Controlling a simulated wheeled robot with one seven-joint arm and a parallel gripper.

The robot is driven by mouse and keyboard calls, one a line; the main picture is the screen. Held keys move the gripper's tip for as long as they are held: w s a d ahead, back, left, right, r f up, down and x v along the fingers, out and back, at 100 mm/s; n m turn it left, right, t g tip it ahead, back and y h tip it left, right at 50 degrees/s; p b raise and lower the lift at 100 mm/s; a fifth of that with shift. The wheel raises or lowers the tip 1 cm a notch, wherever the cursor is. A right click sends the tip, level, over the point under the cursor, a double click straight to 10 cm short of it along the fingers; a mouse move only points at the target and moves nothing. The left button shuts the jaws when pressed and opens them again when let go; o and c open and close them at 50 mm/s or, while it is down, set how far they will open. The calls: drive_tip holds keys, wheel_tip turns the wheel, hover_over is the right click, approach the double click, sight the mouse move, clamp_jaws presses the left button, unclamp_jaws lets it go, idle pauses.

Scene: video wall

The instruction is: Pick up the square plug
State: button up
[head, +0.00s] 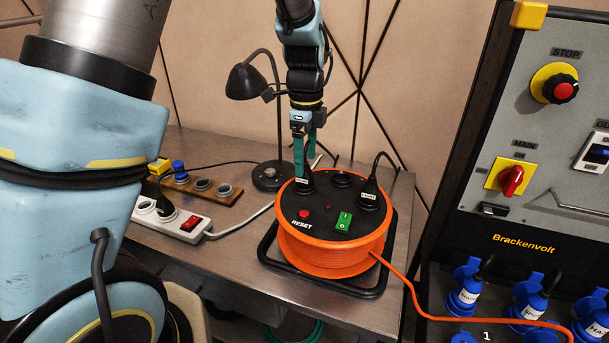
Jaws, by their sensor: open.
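My gripper (304,174) points down over the left part of the orange cable reel's black top. Its teal fingers are open and close to a black plug (305,186) that sits in the reel there, partly hidden by the fingertips. I cannot tell whether they touch it. Another black plug (369,194), with a pale label and a thick cable, stands in the reel's right socket. The view is too small to tell which plug is square.
The orange cable reel (326,256) stands on a metal table (233,262). A power strip (184,225), a wooden socket board (220,197) and a black lamp (270,177) stand left of it. A grey control panel (540,130) with blue plugs (466,298) is at right.

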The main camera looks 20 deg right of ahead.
sight(305, 166)
drive_tip(key=shift+w+a+f+p, duration=0.1)
drive_tip(key=shift+f+p, duration=0.55)
drive_tip(key=shift+f, duration=1.4)
clamp_jaws()
